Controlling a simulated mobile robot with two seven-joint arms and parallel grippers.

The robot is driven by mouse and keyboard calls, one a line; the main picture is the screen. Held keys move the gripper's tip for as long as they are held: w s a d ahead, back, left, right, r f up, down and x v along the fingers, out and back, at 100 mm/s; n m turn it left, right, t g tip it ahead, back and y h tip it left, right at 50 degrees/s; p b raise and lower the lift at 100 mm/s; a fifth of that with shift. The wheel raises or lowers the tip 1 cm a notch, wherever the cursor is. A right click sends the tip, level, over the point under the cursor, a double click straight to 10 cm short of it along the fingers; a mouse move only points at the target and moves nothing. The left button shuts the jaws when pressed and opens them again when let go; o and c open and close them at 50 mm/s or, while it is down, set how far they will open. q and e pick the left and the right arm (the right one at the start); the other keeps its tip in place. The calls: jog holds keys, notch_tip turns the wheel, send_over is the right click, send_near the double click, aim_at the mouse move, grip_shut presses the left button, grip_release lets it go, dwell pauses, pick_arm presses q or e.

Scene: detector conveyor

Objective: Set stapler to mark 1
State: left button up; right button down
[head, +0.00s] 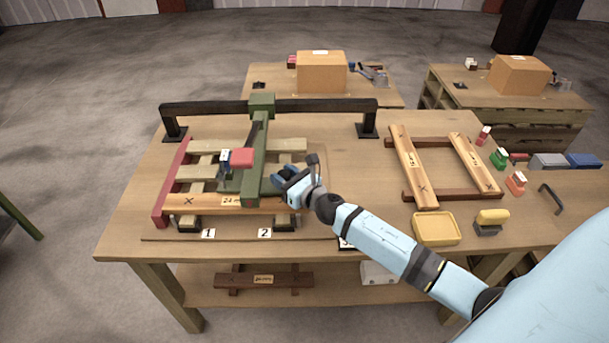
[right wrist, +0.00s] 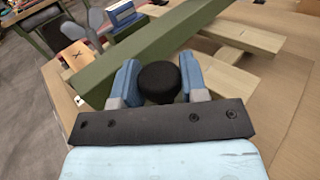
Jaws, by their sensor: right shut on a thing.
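The stapler rig has a green carriage (head: 262,103) on a black rail (head: 200,108) and a green arm (head: 258,160) reaching towards me. A red, white and blue stapler head (head: 238,157) sits at the left side of the arm. My right gripper (head: 283,183) is at the arm's near end. In the right wrist view its blue fingers are shut on a black round knob (right wrist: 158,82). My left gripper does not show.
Under the arm lies a wooden frame with a red left beam (head: 171,185) and a front plank (head: 240,204). Another frame (head: 413,165), a yellow tray (head: 436,229) and several small items are at the right. A cardboard box (head: 321,72) stands on a table behind.

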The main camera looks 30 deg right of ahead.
jog(key=w+a, duration=0.3)
jog(key=a, duration=0.2)
jog(key=w+a, duration=0.3)
jog(key=a, duration=0.2)
jog(key=w+a+b, duration=0.1)
jog(key=w+a, duration=0.2)
jog(key=a, duration=0.2)
jog(key=shift+w, duration=0.1)
jog(key=c, duration=0.7)
grip_release()
jog(key=v, duration=1.4)
jog(key=shift+w+r, duration=0.1)
